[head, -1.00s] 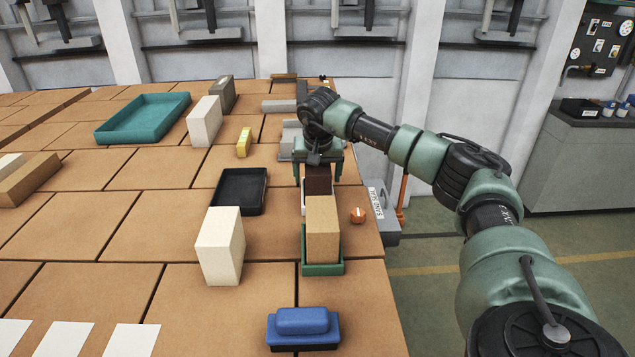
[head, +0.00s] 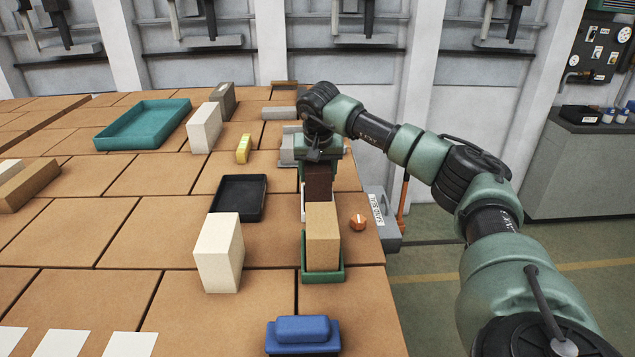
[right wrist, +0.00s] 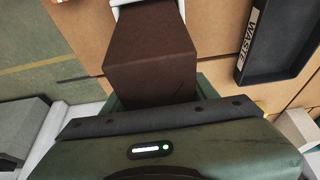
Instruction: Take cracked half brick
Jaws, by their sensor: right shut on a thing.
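The dark brown brick (head: 318,184) stands behind the tan brick in the head view, over a white holder (head: 303,208). A thin dark line like a crack shows on the brick's side in the right wrist view (right wrist: 150,75). My right gripper (head: 320,160) is shut on the brown brick from above and behind. Its fingertips are mostly hidden by its own body in the right wrist view. I cannot tell whether the brick is clear of the holder. My left gripper is in neither view.
A tan brick (head: 323,235) stands in a green tray (head: 323,277) just in front. A black tray (head: 239,198), marked WASTE in the wrist view, and a cream brick (head: 217,253) are to the left. An orange knob-like thing (head: 358,222) lies near the table's right edge.

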